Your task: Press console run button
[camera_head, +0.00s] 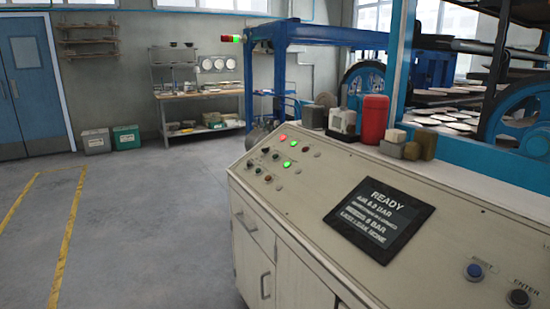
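The beige console (300,215) stands at the right, its sloped top towards me. A dark display (379,221) on it reads READY, with smaller text including "AIR" and "BAR". A cluster of small buttons and lamps sits on its left part, among them a lit red one (283,138) and two lit green ones, one higher (294,143) and one lower (287,164). Their labels are too small to read, so I cannot tell which is the run button. Neither gripper is in view.
A red canister (373,119) and several small blocks stand along the console's back edge. Behind is a blue-framed machine (461,160) with plates on racks. A workbench (198,93) and two bins stand at the back wall. The floor (140,225) left of the console is clear.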

